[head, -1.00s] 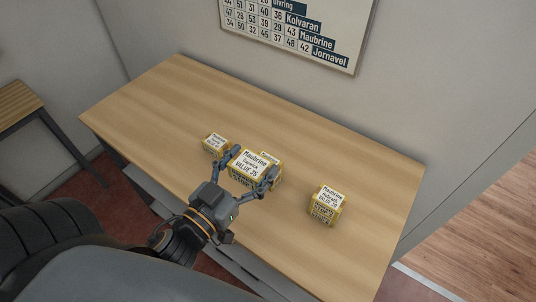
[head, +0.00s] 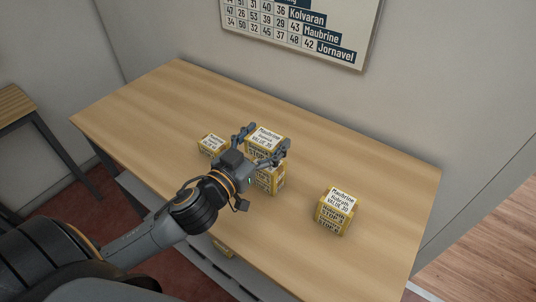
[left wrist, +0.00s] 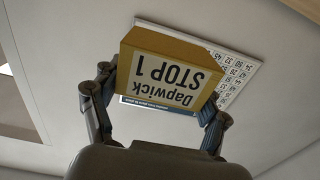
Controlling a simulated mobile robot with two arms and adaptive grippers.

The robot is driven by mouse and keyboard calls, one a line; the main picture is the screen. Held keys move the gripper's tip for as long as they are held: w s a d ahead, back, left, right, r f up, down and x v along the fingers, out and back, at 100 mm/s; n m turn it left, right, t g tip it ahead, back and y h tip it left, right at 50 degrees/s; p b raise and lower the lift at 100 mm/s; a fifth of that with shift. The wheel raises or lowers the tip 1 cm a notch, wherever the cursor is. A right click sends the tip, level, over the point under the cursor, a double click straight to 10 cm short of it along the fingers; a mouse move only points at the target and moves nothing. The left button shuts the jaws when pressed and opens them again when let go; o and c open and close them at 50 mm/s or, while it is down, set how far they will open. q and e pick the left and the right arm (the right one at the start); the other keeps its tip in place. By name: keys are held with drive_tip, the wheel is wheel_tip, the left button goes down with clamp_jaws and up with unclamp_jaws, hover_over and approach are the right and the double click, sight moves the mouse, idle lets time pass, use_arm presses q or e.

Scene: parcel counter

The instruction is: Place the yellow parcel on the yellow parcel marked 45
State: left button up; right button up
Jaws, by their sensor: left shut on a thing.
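I cannot make out 45 on any parcel.
The wooden table (head: 150,115) is clear at the far left and along the back. A chart (head: 300,30) of numbers and names hangs on the wall behind. A bit of yellow (head: 222,248) shows below the table's front edge. Another table (head: 15,100) stands at far left.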

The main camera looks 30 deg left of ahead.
sight(268, 145)
use_arm(q)
drive_tip(key=shift+w+a+f, duration=0.2)
drive_tip(key=shift+w+f, duration=0.6)
drive_tip(key=shift+f, duration=0.2)
drive_tip(key=shift+w+f, duration=0.2)
drive_tip(key=shift+f, duration=0.4)
drive_tip(key=shift+w+f, duration=0.15)
drive_tip(key=shift+f, duration=0.95)
drive_tip(key=shift+f, duration=0.2)
drive_tip(key=o, duration=1.3)
